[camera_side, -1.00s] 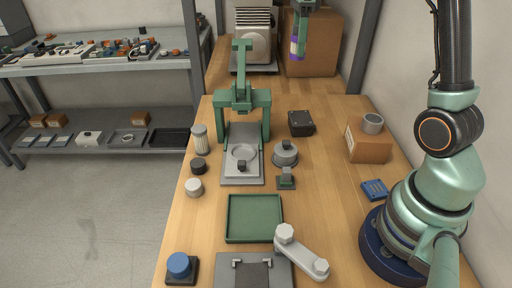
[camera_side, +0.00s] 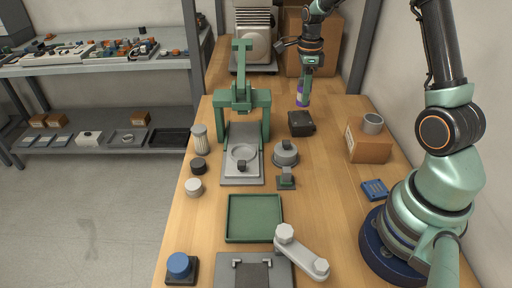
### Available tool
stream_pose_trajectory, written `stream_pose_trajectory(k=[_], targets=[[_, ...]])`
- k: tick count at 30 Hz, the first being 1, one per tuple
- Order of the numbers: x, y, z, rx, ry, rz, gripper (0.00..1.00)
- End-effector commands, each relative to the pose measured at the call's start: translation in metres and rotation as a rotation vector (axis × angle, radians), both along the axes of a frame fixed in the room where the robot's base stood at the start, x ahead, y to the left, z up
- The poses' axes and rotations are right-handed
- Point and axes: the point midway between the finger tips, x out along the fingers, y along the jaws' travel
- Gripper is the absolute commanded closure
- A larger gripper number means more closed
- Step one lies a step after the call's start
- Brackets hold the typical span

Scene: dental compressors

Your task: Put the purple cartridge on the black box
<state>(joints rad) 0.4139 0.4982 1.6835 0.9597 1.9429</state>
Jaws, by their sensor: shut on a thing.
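The purple cartridge (camera_side: 301,99) is upright in my gripper (camera_side: 304,90), near the back of the bench. It has a purple body with a paler lower end. My gripper is shut on it. The black box (camera_side: 301,123) sits on the wooden bench just in front of and below the cartridge in the picture. The cartridge appears a little behind the box; a small gap shows between them, and I cannot tell its exact height.
A green press (camera_side: 243,100) stands left of the black box. A round grey part (camera_side: 286,153) sits in front of the box. A cardboard box (camera_side: 369,143) with a grey ring (camera_side: 373,123) is at right. A green tray (camera_side: 254,218) lies nearer.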

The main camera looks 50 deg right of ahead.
Motion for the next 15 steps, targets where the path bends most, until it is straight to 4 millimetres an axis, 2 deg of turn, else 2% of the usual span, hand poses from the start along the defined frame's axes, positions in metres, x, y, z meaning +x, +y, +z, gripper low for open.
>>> stream_pose_trajectory(k=[4,9,15], targets=[[0.0,0.0,-0.012,0.001,0.002,0.0,1.0],[0.0,0.0,-0.037,0.001,0.003,0.0,1.0],[0.0,0.0,-0.046,0.0,0.0,0.0,1.0]])
